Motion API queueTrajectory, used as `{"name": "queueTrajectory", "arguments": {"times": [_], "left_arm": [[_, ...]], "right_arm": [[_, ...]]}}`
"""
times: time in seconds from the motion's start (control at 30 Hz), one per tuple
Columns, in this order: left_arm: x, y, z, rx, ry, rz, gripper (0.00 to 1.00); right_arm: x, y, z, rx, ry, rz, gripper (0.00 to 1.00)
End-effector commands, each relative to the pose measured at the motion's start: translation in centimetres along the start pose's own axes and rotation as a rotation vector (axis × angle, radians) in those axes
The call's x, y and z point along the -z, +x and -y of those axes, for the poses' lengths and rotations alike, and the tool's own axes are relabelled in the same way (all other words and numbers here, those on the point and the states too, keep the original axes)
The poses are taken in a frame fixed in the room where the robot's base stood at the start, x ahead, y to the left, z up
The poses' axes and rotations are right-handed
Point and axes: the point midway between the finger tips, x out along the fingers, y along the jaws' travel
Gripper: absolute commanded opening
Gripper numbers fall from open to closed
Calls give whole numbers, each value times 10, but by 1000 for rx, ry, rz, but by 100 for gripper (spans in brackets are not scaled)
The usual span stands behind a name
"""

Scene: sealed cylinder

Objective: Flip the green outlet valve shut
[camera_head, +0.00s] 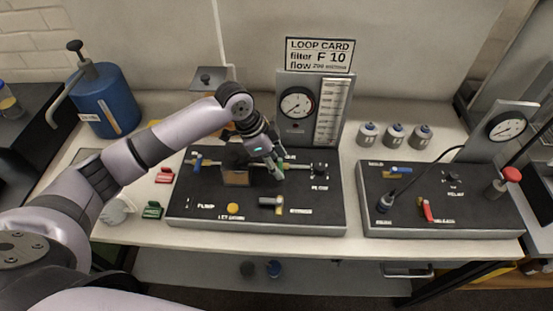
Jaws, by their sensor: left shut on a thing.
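The green outlet valve (285,166) is on the black panel (190,215) in the middle of the bench, mostly hidden by my left gripper. My left gripper (279,174) reaches down over it from the upper left, its fingers shut at the green handle. The handle's exact angle is too small and covered to tell. A blue-handled valve (197,161) is at the panel's left end, with a clear brownish housing (236,177) between the two valves. My right gripper is not in view.
A flow knob (320,170) stands close right of the gripper. A yellow button (232,208) and a bypass valve (277,203) are at the panel's front. A gauge board (298,104) rises behind. A second panel (440,222) stands at right.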

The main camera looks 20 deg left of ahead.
Motion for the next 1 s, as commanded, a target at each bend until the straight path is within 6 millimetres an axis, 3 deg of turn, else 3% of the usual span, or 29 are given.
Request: {"name": "queueTrajectory", "arguments": {"times": [0.1,0.5,0.53,0.8,1.0], "left_arm": [[0,-4,1,-26,60,1,21],[-2,-2,2,-44,112,-1,21],[-2,-2,2,-44,112,-1,50],[-2,-2,2,-45,110,-1,68],[-2,-1,1,-45,110,-1,69]], "right_arm": [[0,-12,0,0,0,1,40],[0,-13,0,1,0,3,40],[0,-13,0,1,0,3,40],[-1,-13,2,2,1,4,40],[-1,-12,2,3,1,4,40]]}}
